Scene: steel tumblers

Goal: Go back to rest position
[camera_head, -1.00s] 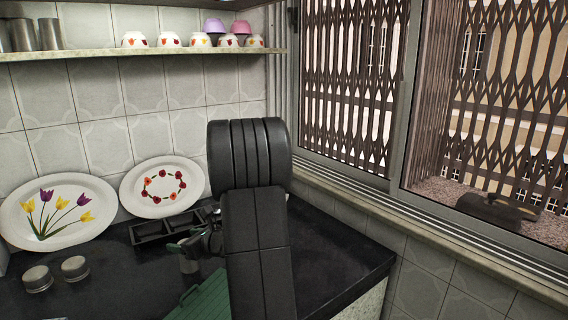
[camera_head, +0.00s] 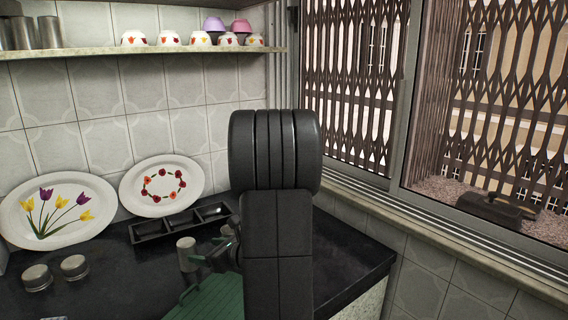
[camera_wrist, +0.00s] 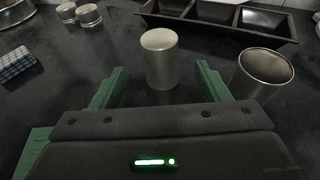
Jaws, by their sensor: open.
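A steel tumbler (camera_head: 187,254) stands on the dark counter, closed end up; it also shows in the wrist view (camera_wrist: 160,60), centred just beyond the fingertips. My gripper (camera_wrist: 160,72) is open, with one green finger on each side and nothing held. The tumbler is apart from both fingers. A second steel tumbler (camera_wrist: 262,74) stands mouth up to the right of the right finger. In the head view my arm hides most of my gripper and much of the counter behind it.
A black compartment tray (camera_head: 180,222) lies behind the tumbler. A green ridged board (camera_head: 213,300) is at the front. Two small steel containers (camera_head: 56,271) stand at left. Plates with tulips (camera_head: 58,210) and a flower ring (camera_head: 162,186) lean against the wall. A blue checked cloth (camera_wrist: 16,64) lies left.

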